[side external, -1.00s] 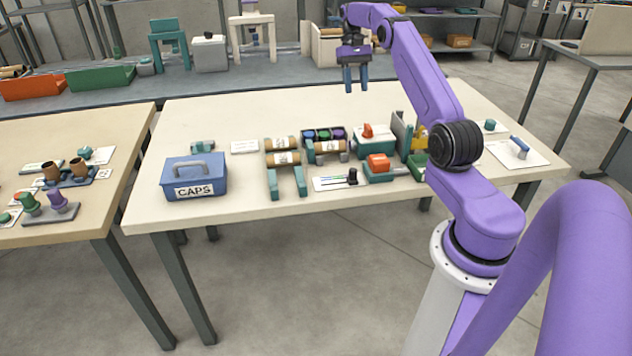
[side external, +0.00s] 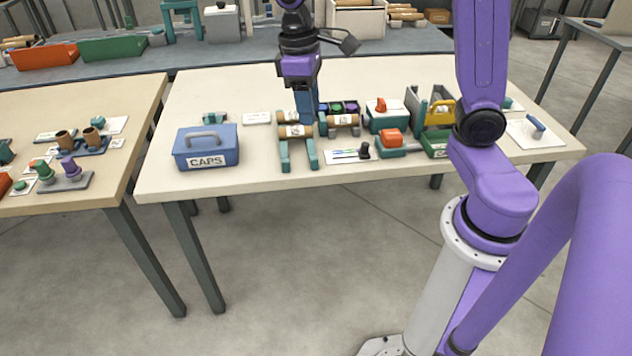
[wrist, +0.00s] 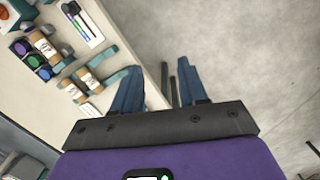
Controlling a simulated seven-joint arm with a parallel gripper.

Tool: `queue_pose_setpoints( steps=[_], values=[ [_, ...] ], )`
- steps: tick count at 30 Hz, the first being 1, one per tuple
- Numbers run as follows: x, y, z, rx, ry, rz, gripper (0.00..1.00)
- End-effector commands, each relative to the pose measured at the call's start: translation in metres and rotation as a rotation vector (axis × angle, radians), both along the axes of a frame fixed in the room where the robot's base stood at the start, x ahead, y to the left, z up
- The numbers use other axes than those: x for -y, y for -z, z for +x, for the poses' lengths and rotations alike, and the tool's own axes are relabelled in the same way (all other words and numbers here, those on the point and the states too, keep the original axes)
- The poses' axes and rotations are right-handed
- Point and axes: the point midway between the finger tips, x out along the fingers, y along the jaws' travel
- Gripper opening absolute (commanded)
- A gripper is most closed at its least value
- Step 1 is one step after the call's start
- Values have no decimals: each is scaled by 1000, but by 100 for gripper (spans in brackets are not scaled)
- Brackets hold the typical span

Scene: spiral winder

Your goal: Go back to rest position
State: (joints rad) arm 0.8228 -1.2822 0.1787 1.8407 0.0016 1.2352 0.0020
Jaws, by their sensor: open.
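My gripper (side external: 309,118) hangs pointing down over the middle of the pale work table (side external: 215,95) in the side external view. Its blue fingers overlap the brown tubes there, and I cannot tell their exact height or any contact. In the wrist view my gripper (wrist: 160,75) is open, with a clear gap and nothing held between its fingers. That gap lies over the table's edge and the grey floor. Brown labelled tubes (wrist: 87,78) on teal supports lie to the left of the fingers.
A blue CAPS box (side external: 207,150) stands left of the tube supports. A rack of coloured spools (side external: 338,107), an orange-topped teal device (side external: 392,138) and a yellow-handled green tray (side external: 438,113) stand to the right. The table's far left is clear.

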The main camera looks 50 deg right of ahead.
Motion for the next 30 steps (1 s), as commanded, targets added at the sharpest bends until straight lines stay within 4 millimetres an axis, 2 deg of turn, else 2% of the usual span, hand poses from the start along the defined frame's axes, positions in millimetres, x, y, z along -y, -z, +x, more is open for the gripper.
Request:
queue_pose_setpoints(
  steps=[1,6,12,15,21,30],
  values=[
    [-10,0,-22,12,-65,7,43],
    [-29,8,-88,50,-262,33,43],
    [-28,24,-158,84,-479,70,43],
    [-22,32,-182,95,-558,86,43],
    [-15,40,-203,104,-636,102,43],
    [-14,41,-204,105,-640,103,43]
  ],
)
